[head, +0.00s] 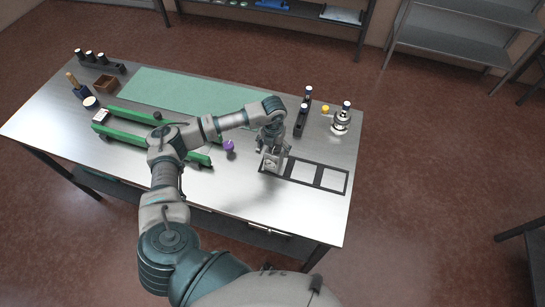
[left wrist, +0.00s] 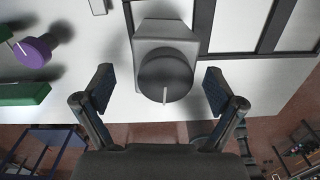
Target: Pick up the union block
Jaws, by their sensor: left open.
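The block I take as the union block is grey with a round dark knob; it shows in the left wrist view (left wrist: 165,38) and as a pale block in the head view (head: 272,163). In the left wrist view the open fingers (left wrist: 158,84) stand on either side of the knob, with gaps on both sides. My right gripper is not in view.
A purple knob (head: 229,146) and green rails (head: 150,120) lie left of the gripper. A black rack (head: 302,118) and a silver fitting (head: 341,122) stand at the back right. A green mat (head: 185,92) covers the back. The front middle of the table (head: 225,185) is bare.

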